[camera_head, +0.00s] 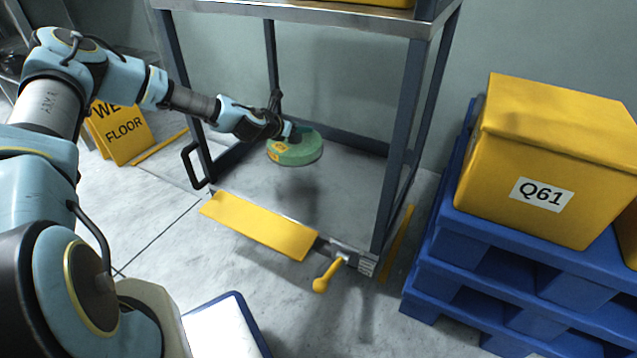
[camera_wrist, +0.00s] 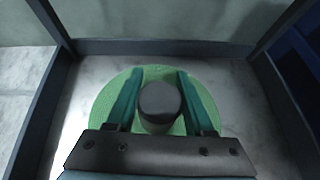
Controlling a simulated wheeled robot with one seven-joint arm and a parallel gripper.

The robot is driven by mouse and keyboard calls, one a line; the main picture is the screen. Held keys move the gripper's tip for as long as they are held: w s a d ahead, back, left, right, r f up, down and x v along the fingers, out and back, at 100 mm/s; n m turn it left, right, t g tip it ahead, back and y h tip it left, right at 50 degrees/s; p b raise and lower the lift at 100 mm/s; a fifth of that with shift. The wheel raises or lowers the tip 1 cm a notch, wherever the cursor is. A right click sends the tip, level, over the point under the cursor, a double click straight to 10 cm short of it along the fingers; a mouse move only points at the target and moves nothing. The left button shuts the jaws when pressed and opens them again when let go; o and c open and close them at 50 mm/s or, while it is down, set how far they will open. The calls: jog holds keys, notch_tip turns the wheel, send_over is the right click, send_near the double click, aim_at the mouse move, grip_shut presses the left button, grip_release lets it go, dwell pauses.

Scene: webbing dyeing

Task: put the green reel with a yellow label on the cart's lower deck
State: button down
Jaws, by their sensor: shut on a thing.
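The green reel (camera_head: 303,154) has a yellow label on its left side in the head view. It hangs level inside the cart frame, above the cart's lower deck (camera_head: 345,185), with its shadow on the deck below. My gripper (camera_head: 290,130) reaches in from the left and is shut on the reel's dark central hub. In the wrist view, the two teal fingers of my gripper (camera_wrist: 161,98) stand on both sides of the hub, and the green reel (camera_wrist: 100,108) spreads out beneath them. The label is not visible in the wrist view.
Dark cart posts (camera_head: 400,150) and the upper shelf (camera_head: 300,14) frame the opening. A yellow plate (camera_head: 260,226) and a yellow lever (camera_head: 325,277) are at the cart's front. Blue pallets (camera_head: 500,290) with a yellow Q61 bin (camera_head: 545,150) stand right; a wet-floor sign (camera_head: 122,132) stands left.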

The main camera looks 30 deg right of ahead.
jog(key=shift+d+f, duration=0.3)
jog(key=shift+d, duration=0.05)
notch_tip(320, 180, down, 9)
jog(key=b, duration=0.4)
jog(key=shift+f, duration=0.2)
jog(key=shift+f, duration=0.1)
jog(key=shift+c, duration=1.4)
grip_release()
